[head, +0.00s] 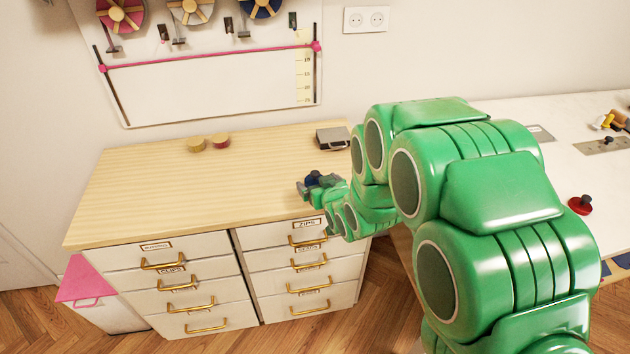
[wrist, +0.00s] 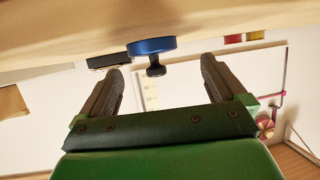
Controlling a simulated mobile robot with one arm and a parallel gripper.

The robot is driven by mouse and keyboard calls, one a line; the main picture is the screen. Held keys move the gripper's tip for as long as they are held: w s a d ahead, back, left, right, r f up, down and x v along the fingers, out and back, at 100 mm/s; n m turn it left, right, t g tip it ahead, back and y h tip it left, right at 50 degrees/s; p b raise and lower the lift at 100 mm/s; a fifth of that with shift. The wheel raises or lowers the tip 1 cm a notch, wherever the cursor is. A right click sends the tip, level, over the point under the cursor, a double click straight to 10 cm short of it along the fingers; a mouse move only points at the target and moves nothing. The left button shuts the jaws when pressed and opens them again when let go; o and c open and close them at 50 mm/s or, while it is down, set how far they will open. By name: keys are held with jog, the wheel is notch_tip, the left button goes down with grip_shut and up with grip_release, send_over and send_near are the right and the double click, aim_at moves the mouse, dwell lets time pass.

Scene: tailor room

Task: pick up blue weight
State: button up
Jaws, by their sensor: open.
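The blue weight (wrist: 152,46) is a round blue disc with a dark knob. In the wrist view it appears upside down at the surface of the wooden cabinet top (head: 190,175). My gripper (wrist: 160,66) is open, with one dark finger on each side of the weight's knob in the picture and nothing held. In the head view the weight (head: 312,177) is small and dark blue at the fingers of my gripper (head: 315,185), near the right part of the cabinet's front edge. My arm and fingers partly cover it there; contact cannot be told.
A grey box (head: 332,138) lies at the cabinet top's back right. Two round pieces, one tan (head: 196,144) and one red (head: 221,139), stand at the back. The left of the top is clear. A red weight (head: 580,205) is on the white table (head: 545,170).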

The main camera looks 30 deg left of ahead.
aim_at(316, 178)
jog(key=shift+w+x, duration=0.15)
jog(key=shift+x, duration=1.1)
jog(key=shift+w+x, duration=0.2)
jog(key=shift+x, duration=1.1)
jog(key=shift+d+r, duration=0.1)
jog(key=shift+d, duration=0.1)
jog(key=c, duration=1.3)
jog(key=shift+c, duration=0.2)
